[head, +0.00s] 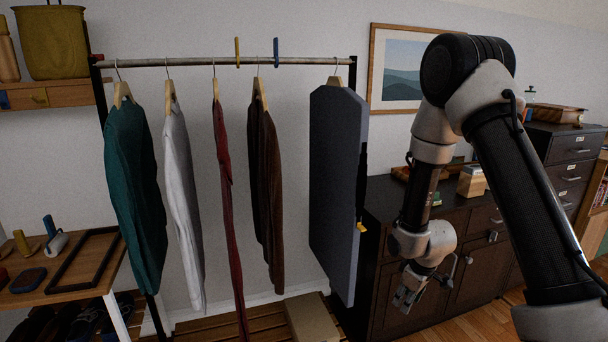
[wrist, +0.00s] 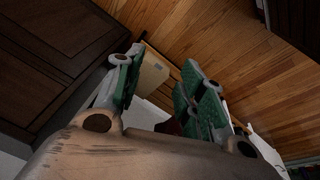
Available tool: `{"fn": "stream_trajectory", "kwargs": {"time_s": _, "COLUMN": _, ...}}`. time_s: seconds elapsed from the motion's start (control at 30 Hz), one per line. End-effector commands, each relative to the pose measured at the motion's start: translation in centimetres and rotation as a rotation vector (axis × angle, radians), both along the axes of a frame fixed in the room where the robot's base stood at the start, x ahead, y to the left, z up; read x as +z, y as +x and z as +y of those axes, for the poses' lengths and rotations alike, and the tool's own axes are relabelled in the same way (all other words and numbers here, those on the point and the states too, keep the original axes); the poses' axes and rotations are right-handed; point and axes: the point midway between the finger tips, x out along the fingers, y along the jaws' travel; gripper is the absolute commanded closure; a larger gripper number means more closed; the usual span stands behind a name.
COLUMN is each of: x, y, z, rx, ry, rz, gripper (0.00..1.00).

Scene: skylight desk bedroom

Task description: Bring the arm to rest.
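My gripper (head: 410,297) hangs low at the end of my arm in the head view, in front of the dark cabinet and to the right of the blue-grey garment. In the wrist view its two green-padded fingers (wrist: 158,95) stand apart. The gripper appears apart from the cabinet and the garments.
A clothes rail (head: 200,61) holds several garments, with the blue-grey garment (head: 337,190) nearest my arm. A dark cabinet (head: 385,250) stands behind the gripper. A cardboard box (head: 313,318) sits low under the rail. Wooden floor (head: 480,310) is clear at right.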

Motion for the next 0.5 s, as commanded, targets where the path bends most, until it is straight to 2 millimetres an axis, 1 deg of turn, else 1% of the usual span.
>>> {"fn": "stream_trajectory", "kwargs": {"time_s": 0.03, "x": 2.9, "y": -1.4, "z": -0.7, "rx": -0.076, "ry": -0.001, "rz": 0.049, "gripper": 0.61}}
{"fn": "stream_trajectory", "kwargs": {"time_s": 0.07, "x": 4.5, "y": -2.5, "z": -1.1, "rx": -0.127, "ry": -0.004, "rz": 0.087, "gripper": 0.61}}
{"fn": "stream_trajectory", "kwargs": {"time_s": 0.1, "x": 6.5, "y": -4.0, "z": -1.7, "rx": -0.189, "ry": -0.007, "rz": 0.130, "gripper": 0.61}}
{"fn": "stream_trajectory", "kwargs": {"time_s": 0.17, "x": 9.6, "y": -6.3, "z": -2.4, "rx": -0.278, "ry": -0.012, "rz": 0.183, "gripper": 0.61}}
{"fn": "stream_trajectory", "kwargs": {"time_s": 0.2, "x": 11.7, "y": -7.8, "z": -2.9, "rx": -0.331, "ry": -0.015, "rz": 0.213, "gripper": 0.61}}
{"fn": "stream_trajectory", "kwargs": {"time_s": 0.27, "x": 14.6, "y": -10.0, "z": -3.4, "rx": -0.406, "ry": -0.019, "rz": 0.249, "gripper": 0.61}}
{"fn": "stream_trajectory", "kwargs": {"time_s": 0.3, "x": 16.5, "y": -11.4, "z": -3.8, "rx": -0.449, "ry": -0.020, "rz": 0.266, "gripper": 0.61}}
{"fn": "stream_trajectory", "kwargs": {"time_s": 0.37, "x": 19.2, "y": -13.6, "z": -4.3, "rx": -0.511, "ry": -0.019, "rz": 0.283, "gripper": 0.61}}
{"fn": "stream_trajectory", "kwargs": {"time_s": 0.4, "x": 20.9, "y": -15.0, "z": -4.5, "rx": -0.547, "ry": -0.016, "rz": 0.291, "gripper": 0.61}}
{"fn": "stream_trajectory", "kwargs": {"time_s": 0.5, "x": 24.7, "y": -18.3, "z": -5.1, "rx": -0.613, "ry": -0.001, "rz": 0.283, "gripper": 0.61}}
